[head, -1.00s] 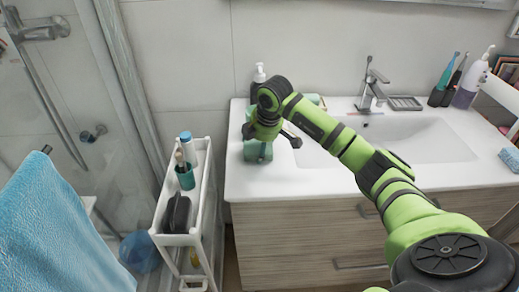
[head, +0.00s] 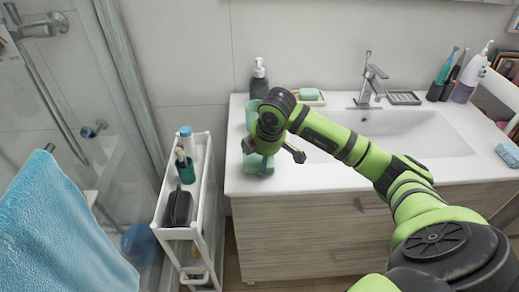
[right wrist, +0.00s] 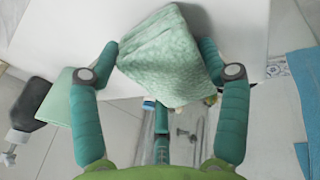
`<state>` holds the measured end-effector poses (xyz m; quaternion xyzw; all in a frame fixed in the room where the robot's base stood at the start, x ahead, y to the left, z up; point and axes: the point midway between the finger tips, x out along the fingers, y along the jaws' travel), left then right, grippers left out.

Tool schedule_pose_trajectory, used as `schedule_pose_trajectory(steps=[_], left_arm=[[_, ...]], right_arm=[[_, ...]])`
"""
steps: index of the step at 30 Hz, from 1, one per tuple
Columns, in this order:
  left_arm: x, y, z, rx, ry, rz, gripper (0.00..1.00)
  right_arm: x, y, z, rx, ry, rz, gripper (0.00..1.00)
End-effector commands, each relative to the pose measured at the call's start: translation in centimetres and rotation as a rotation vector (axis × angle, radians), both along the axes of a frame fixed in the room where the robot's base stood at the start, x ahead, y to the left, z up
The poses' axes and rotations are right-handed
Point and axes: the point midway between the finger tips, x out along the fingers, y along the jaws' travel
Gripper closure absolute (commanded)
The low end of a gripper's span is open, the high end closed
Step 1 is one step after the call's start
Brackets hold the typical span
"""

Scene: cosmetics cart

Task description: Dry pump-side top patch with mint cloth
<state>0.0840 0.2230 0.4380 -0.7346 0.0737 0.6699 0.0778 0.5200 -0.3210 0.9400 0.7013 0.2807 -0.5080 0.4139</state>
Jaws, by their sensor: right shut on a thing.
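The mint cloth (right wrist: 168,62) is a pale green, folded, textured piece between my right gripper's teal fingers (right wrist: 161,60) in the right wrist view. My right gripper (head: 259,163) is shut on it, low over the left end of the white countertop (head: 240,180) in the head view. I cannot tell whether the cloth touches the top. The dark pump bottle (head: 259,85) with a white head stands behind the gripper at the back left; it also shows in the right wrist view (right wrist: 32,112). No wet patch can be made out. My left gripper is not in view.
A mint object (head: 252,113) stands partly hidden behind my wrist. A soap dish (head: 316,101) lies right of the pump bottle. The basin (head: 410,135) and faucet (head: 372,80) are further right. A narrow white cart (head: 205,170) stands left of the cabinet.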

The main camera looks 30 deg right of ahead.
Motion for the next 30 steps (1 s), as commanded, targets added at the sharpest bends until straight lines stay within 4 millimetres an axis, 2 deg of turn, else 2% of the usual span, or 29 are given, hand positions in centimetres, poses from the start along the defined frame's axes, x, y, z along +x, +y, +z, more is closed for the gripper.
schedule_pose_trajectory(steps=[4,10,24,30], left_arm=[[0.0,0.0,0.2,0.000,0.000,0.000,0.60],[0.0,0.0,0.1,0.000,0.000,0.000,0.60],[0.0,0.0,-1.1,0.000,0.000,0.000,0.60],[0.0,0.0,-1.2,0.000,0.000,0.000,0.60]], right_arm=[[-1.1,0.6,-0.1,-0.001,0.002,0.002,0.50],[-1.5,0.9,-0.1,0.000,0.001,0.000,0.50],[1.7,-1.1,-0.2,-0.001,0.000,-0.001,0.50],[2.2,-1.4,-0.1,-0.001,0.000,0.000,0.50]])
